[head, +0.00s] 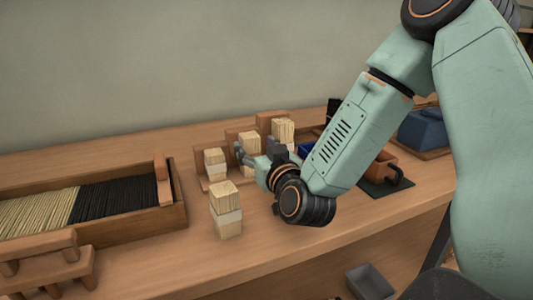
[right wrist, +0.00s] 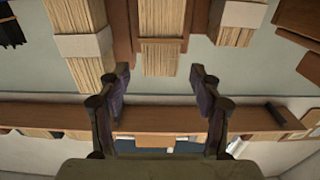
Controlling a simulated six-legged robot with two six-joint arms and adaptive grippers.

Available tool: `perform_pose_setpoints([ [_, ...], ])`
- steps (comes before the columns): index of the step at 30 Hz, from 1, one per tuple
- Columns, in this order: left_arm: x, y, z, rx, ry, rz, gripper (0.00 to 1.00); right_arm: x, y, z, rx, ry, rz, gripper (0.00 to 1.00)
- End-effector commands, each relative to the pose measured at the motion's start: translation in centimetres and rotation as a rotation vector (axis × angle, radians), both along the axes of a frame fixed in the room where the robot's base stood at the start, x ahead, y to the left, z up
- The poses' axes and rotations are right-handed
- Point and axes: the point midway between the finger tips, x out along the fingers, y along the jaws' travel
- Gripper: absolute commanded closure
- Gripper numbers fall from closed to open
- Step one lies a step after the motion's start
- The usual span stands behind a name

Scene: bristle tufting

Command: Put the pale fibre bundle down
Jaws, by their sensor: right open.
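Several pale fibre bundles with whitish bands stand on the bench. One bundle (head: 225,196) stands upright by itself nearest the front; others stand in a row behind it, against brown wooden backs, at left (head: 214,157), middle (head: 249,139) and right (head: 283,129). My right gripper (head: 260,155) is at the row, in front of the middle bundle, its fingers spread. In the right wrist view my right gripper (right wrist: 160,78) is open with nothing between its fingertips; a pale bundle (right wrist: 160,58) ends just beyond the gap. My left gripper is out of view.
A wooden tray (head: 130,234) with pale and black fibres lies at left, with a small wooden stand (head: 45,255) before it. An orange-brown container (head: 381,166) on a dark mat and a blue-grey block (head: 423,128) are at right. The bench front is clear.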

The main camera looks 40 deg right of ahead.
Motion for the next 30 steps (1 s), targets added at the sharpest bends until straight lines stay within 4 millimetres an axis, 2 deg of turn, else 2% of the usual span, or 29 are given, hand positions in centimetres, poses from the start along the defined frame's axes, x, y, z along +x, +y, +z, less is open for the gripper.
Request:
perform_pose_setpoints([
  [1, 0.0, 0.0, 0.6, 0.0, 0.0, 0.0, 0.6, -1.2, 0.3, 0.2, 0.007, 0.002, -0.001, 0.35],
  [6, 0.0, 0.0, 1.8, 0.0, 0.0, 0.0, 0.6, -4.4, 1.1, 0.3, 0.004, 0.003, -0.001, 0.35],
  [16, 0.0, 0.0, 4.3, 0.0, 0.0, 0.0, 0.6, -6.4, 1.6, 0.2, -0.002, 0.0, 0.001, 0.35],
  [30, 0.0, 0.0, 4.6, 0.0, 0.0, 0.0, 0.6, -6.8, 1.7, 0.1, 0.001, -0.002, 0.0, 0.35],
])
